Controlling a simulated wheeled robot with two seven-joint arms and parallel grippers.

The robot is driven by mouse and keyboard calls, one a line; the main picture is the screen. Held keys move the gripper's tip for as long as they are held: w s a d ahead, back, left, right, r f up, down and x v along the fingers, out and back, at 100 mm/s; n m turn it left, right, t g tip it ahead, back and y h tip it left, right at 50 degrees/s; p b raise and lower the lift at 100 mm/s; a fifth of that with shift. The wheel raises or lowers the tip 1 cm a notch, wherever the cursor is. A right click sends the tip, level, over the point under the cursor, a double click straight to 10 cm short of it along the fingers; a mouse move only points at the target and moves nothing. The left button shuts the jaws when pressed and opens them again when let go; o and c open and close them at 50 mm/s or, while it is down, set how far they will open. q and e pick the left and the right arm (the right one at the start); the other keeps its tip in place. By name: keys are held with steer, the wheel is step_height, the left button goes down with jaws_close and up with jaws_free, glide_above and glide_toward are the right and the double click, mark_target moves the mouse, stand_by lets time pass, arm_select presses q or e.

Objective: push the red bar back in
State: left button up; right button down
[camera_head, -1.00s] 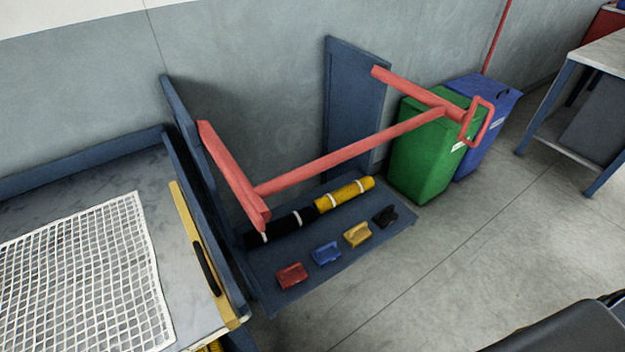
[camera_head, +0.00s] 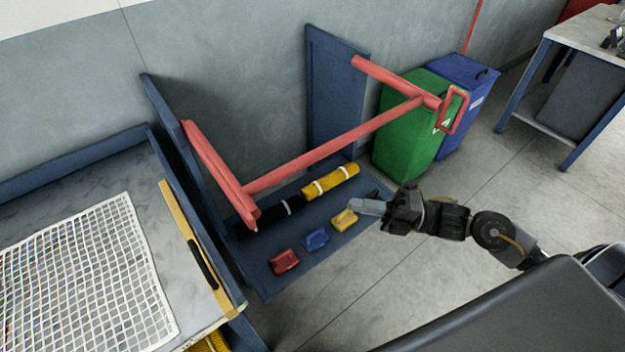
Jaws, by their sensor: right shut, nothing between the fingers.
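The red bar (camera_head: 335,147) is a T-shaped red frame. Its long rod runs from a red piece at the blue side panel on the left, across above the blue shelf (camera_head: 268,289), to a red crosspiece with a loop handle (camera_head: 453,111) at the right end. The handle end stands out in front of the green bin. My right gripper (camera_head: 358,206) is shut and empty, in front of the shelf's right end, lower than the bar and apart from it in the picture. It hides the black block on the shelf. My left gripper is not in view.
On the shelf lie a black roll (camera_head: 278,215), a yellow roll (camera_head: 331,182) and red (camera_head: 284,262), blue (camera_head: 316,239) and yellow (camera_head: 344,219) blocks. Green (camera_head: 407,145) and blue (camera_head: 463,80) bins stand behind the handle. A table (camera_head: 580,35) stands at right; a netted bench (camera_head: 75,275) at left.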

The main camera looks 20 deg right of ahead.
steer(key=p, duration=0.4)
glide_toward(285, 178)
steer(key=s+a, duration=0.1)
steer(key=a, duration=0.3)
steer(key=w, duration=0.1)
steer(key=w+a+p, duration=0.1)
steer(key=w, duration=0.1)
steer(key=shift+w+a+r+p, duration=0.25)
steer(key=shift+r+p, duration=0.05)
steer(key=shift+r, duration=0.05)
steer(key=shift+w, duration=0.1)
